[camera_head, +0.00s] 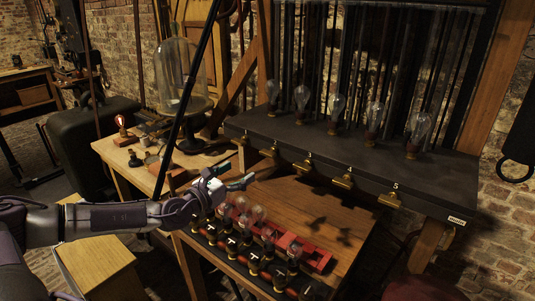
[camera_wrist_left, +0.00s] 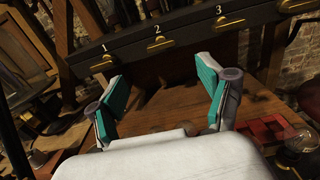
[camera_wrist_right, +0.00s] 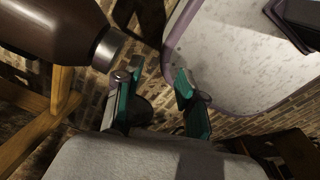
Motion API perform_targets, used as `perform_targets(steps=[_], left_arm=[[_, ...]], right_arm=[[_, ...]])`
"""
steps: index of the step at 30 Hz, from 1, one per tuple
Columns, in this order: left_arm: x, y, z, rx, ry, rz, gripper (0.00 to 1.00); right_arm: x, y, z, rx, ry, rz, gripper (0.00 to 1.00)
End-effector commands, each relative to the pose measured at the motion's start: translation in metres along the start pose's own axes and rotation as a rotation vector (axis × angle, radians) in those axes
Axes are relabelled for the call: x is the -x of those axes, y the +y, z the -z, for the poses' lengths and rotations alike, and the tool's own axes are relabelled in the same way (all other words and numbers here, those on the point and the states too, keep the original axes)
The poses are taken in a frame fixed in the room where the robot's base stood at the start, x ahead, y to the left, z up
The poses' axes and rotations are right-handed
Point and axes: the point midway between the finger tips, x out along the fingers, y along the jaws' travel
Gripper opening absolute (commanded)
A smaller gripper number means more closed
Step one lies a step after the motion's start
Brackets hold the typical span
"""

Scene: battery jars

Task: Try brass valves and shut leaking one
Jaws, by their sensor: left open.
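Several brass valves sit in a row along the front of a dark shelf (camera_head: 300,141), with number labels above them. In the head view, valve 5 (camera_head: 389,200), valve 4 (camera_head: 342,183), valve 3 (camera_head: 304,166) and valve 2 (camera_head: 269,151) show. In the left wrist view, valve 1 (camera_wrist_left: 103,64), valve 2 (camera_wrist_left: 160,43) and valve 3 (camera_wrist_left: 232,24) show beyond the fingers. My left gripper (camera_head: 236,175) is open and empty, below and in front of the left valves, touching none. My right gripper (camera_wrist_right: 155,90) is open and empty, seen only in its wrist view. Which valve leaks, I cannot tell.
Glass bulbs (camera_head: 337,103) stand on the shelf. Below lies a wooden tabletop (camera_head: 330,208) with a red rack (camera_head: 318,258) of bulbs at its front edge. A glass dome (camera_head: 180,75) and a small lit red lamp (camera_head: 121,122) stand at left. The tabletop under the shelf is mostly clear.

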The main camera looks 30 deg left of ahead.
Motion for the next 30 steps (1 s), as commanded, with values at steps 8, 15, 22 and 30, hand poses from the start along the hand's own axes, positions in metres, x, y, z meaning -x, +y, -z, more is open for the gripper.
perform_targets(steps=[8,15,22,30], left_arm=[[-0.041,-0.001,-0.005,0.015,-0.007,-0.003,0.79],[-0.089,-0.002,-0.002,0.014,-0.006,-0.002,0.79],[-0.123,-0.002,0.001,0.011,-0.004,-0.001,0.79],[-0.134,-0.001,0.000,0.010,-0.001,0.000,0.79]], right_arm=[[0.020,0.001,0.002,0.000,0.000,0.000,0.40],[0.027,0.001,0.002,0.000,0.000,0.000,0.40],[0.023,0.001,0.002,0.000,0.000,0.000,0.40],[0.022,0.001,0.002,0.000,0.000,0.000,0.40]])
